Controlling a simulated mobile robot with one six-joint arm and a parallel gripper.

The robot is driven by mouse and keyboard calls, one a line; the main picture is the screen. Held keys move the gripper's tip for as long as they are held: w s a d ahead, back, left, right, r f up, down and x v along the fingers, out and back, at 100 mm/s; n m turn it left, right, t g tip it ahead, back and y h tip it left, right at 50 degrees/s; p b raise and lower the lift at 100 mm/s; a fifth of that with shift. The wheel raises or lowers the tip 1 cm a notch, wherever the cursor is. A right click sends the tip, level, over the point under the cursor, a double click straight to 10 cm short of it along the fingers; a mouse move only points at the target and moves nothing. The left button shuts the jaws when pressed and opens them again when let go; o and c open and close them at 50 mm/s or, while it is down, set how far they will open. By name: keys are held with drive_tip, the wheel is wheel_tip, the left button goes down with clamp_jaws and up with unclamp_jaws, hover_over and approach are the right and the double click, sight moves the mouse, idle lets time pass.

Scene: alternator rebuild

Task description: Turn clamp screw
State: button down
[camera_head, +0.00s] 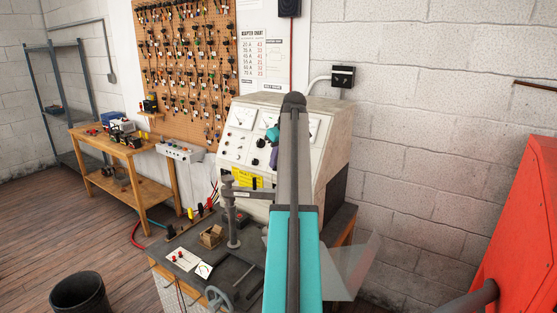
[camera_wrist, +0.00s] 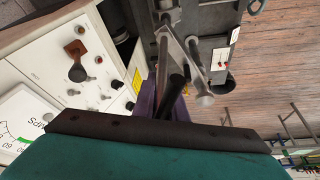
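A grey metal clamp stand (camera_head: 232,215) rises from the bench top left of my arm, with a rounded head on its post. In the wrist view the metal clamp (camera_wrist: 193,62) shows at top centre, with a long rod and a side arm ending in a round knob. I cannot tell which part is the clamp screw. My gripper (camera_wrist: 166,104) shows as dark purple finger parts beyond a dark bar, close to the clamp in the picture. A black rod-like part overlaps them. Whether they touch or hold anything is unclear. In the head view my arm largely hides the gripper.
A sloped test console (camera_head: 240,145) with gauges and knobs stands behind the clamp. The bench top (camera_head: 185,250) carries a small wooden box (camera_head: 212,237) and a handwheel (camera_head: 218,298). A clear panel (camera_head: 352,265) stands right of my arm. A red cabinet (camera_head: 525,220) is far right.

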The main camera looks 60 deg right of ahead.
drive_tip(key=shift+f+n+b, duration=0.1)
drive_tip(key=shift+n+b, duration=0.2)
drive_tip(key=shift+b, duration=0.05)
idle(0.3)
drive_tip(key=c, duration=1.8)
unclamp_jaws()
drive_tip(key=b+v, duration=0.5)
drive_tip(key=v, duration=0.9)
drive_tip(key=shift+s+d, duration=0.1)
drive_tip(key=shift+d, duration=0.05)
